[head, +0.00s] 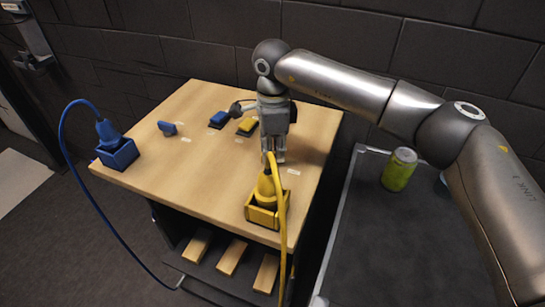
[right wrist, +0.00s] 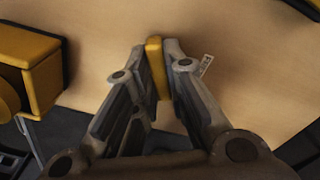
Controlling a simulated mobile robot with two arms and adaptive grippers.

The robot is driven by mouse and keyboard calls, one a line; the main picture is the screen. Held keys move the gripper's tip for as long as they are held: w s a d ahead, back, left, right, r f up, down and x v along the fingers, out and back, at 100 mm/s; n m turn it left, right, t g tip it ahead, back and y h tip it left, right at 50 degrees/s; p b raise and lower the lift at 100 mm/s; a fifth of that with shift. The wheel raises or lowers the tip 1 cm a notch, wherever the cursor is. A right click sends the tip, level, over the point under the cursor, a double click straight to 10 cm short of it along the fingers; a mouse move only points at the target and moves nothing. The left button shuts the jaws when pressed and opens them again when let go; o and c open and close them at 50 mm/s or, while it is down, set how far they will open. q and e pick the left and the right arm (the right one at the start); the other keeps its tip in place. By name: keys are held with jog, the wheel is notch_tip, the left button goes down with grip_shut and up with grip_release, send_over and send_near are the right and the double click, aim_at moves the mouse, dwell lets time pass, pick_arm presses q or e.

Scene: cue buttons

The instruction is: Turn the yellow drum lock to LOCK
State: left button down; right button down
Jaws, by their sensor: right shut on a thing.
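The yellow drum lock shows in the right wrist view as a narrow yellow bar (right wrist: 155,62), standing between my fingertips. My right gripper (right wrist: 154,50) is shut on this bar, with a finger on each side. In the head view the right gripper (head: 273,158) reaches down to the right part of the wooden table, and its fingers hide the yellow lock. A small white label (right wrist: 206,65) lies just right of the fingertips, but its writing is too small to read. My left gripper is not in view.
The wooden table (head: 200,170) holds a yellow socket with plug and cable (head: 262,215) in front of the gripper. A blue plug and socket (head: 118,152) stand at left, with a small blue piece (head: 167,128). Blue (head: 218,120) and yellow (head: 247,126) blocks lie behind. A green can (head: 399,170) stands right.

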jog(key=m+b, duration=0.2)
jog(key=m, duration=0.1)
jog(key=shift+f+m, duration=0.1)
jog(key=shift+m, duration=0.2)
jog(key=shift+s+m+b, duration=0.15)
jog(key=shift+m+b, duration=0.5)
jog(key=shift+m, duration=0.85)
jog(key=c, duration=1.5)
grip_release()
notch_tip(320, 180, up, 12)
jog(key=shift+r, duration=0.15)
